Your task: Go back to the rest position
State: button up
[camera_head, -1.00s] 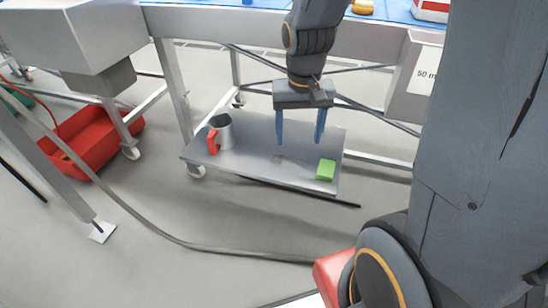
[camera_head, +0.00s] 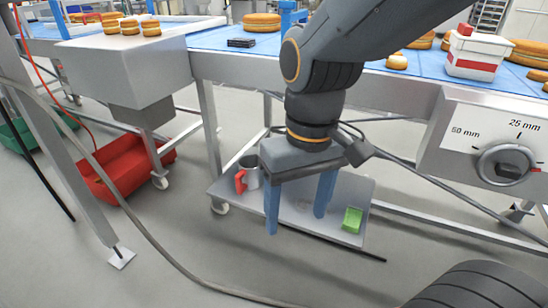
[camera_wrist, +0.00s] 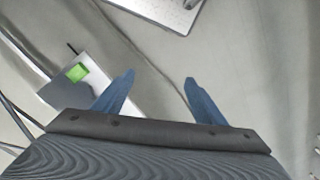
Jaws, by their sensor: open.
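My gripper (camera_head: 297,205) hangs with its blue fingers pointing down, in front of the low grey shelf under the conveyor in the head view. Its fingers are apart with nothing between them. In the wrist view my gripper (camera_wrist: 158,95) also shows spread and empty over the grey floor. A green block (camera_head: 352,219) lies on the right part of the low shelf (camera_head: 335,232); it also shows at the left in the wrist view (camera_wrist: 77,73). A grey mug with a red handle (camera_head: 250,174) stands on the shelf's left part.
The blue conveyor (camera_head: 225,45) carries several round cakes and a white-red tub (camera_head: 477,55). A control panel with a dial (camera_head: 505,165) is at the right. A red crate (camera_head: 125,165) and a green crate (camera_head: 25,135) are at the left. A hose crosses the floor.

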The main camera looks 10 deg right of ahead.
jog(key=d+r+m+p, duration=0.3)
jog(key=d+r+p, duration=0.6)
jog(key=p, duration=0.9)
jog(key=shift+d+r+h, duration=0.15)
jog(key=shift+r+h, duration=0.15)
jog(key=shift+r, duration=0.35)
